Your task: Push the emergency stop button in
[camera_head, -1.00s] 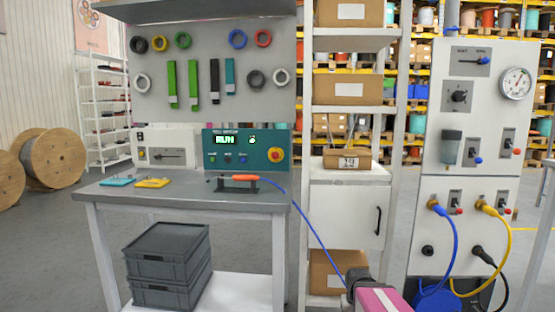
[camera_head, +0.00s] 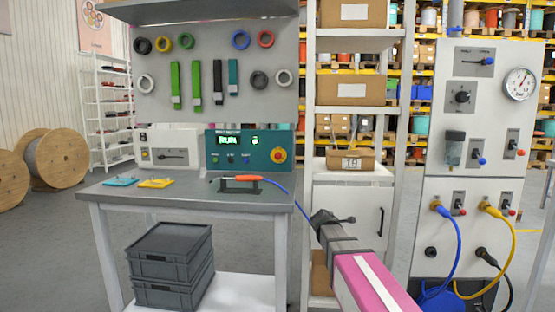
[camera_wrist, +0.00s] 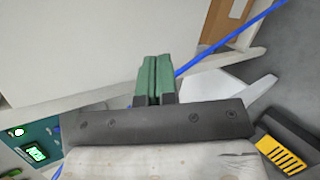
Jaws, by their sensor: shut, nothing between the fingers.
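The emergency stop button (camera_head: 278,155) is a red knob on a yellow surround. It sits at the right end of the teal control panel (camera_head: 226,160) on the workbench, in the head view. The panel has a lit green display reading RUN. My gripper (camera_wrist: 154,82) shows in the wrist view with its two green-grey fingers together and nothing between them. In the head view my gripper end (camera_head: 328,218) is in front of the white cabinet, lower and to the right of the button, well apart from it. The wrist view shows part of the panel (camera_wrist: 38,152) at lower left, without the red button.
The grey workbench (camera_head: 200,200) bears an orange-handled tool (camera_head: 240,178) in a stand, with a blue cable (camera_head: 283,190) trailing right. Teal (camera_head: 120,182) and yellow (camera_head: 155,183) items lie at left. A white cabinet (camera_head: 345,207) stands right of the bench. Pegboard tools hang above.

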